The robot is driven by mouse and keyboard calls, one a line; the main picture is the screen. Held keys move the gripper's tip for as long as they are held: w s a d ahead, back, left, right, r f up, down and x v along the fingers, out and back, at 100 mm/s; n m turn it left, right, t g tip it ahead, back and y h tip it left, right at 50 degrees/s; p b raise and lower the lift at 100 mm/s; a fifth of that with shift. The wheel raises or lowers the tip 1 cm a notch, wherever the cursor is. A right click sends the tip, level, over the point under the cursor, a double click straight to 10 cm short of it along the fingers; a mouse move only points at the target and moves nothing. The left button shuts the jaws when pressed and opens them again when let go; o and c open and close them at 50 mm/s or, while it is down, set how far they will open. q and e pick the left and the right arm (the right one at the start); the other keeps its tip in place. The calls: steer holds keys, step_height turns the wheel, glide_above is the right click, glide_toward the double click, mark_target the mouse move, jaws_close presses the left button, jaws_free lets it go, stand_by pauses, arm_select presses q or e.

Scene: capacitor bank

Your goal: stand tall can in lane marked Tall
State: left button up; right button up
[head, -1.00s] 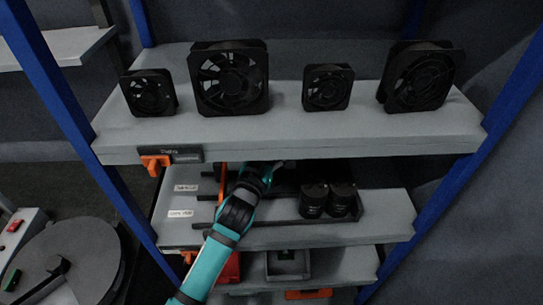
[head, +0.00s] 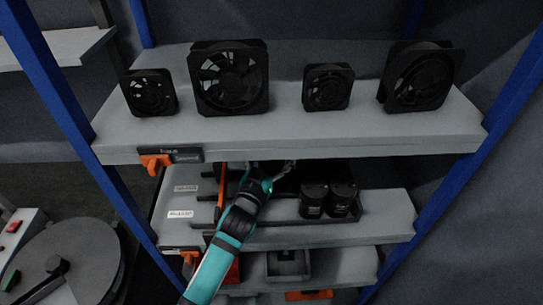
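Two black cans (head: 328,199) stand upright side by side at the right of the black lane tray (head: 275,222) on the middle shelf. An arm with teal links reaches from below into this shelf. Its gripper (head: 288,167) is at the back of the lanes, left of and behind the cans, partly under the upper shelf's edge. I cannot tell whether its fingers are open or hold anything. Small white labels (head: 180,214) sit on the shelf's left part; their text is too blurred to read. My other gripper is not in view.
Several black fans (head: 229,78) stand on the upper shelf, whose front edge overhangs the lanes. Blue posts (head: 497,108) bound the rack. An orange divider (head: 221,187) stands left of the arm. A grey bin (head: 288,267) sits on the lower shelf.

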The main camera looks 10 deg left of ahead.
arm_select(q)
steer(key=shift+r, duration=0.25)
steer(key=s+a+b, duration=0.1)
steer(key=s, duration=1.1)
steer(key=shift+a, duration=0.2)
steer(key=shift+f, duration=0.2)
